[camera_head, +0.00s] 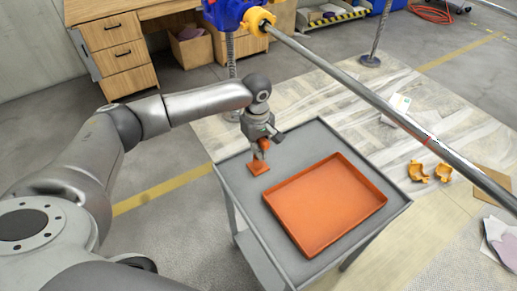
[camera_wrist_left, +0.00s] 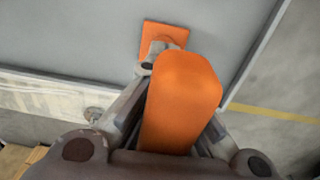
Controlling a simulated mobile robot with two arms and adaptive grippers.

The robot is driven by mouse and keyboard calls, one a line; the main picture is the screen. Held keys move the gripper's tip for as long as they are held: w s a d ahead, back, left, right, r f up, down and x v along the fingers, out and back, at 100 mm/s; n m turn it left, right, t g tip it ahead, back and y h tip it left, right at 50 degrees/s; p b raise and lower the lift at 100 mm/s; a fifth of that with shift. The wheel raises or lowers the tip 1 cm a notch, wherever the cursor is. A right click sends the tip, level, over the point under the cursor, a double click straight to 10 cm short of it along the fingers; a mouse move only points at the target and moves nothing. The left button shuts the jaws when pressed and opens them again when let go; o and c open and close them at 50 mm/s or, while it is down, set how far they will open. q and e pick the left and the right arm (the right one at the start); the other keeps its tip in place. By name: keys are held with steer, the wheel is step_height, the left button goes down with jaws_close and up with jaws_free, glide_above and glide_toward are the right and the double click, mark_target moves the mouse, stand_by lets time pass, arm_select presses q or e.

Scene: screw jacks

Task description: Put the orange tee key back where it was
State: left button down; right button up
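My right gripper is not in view.
A large, empty orange tray (camera_head: 325,204) takes up most of the grey cart top (camera_head: 240,188). A long steel bar (camera_head: 360,85) crosses above, with a blue and yellow jack part (camera_head: 228,14) at its end. Yellow parts (camera_head: 430,172) lie on the floor at right.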

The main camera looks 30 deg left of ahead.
arm_select(q)
steer(key=c, duration=2.2)
jaws_free()
steer(key=o, duration=0.6)
steer(key=shift+c, duration=0.2)
step_height(320, 180, up, 12)
steer(key=shift+s+r, duration=0.15)
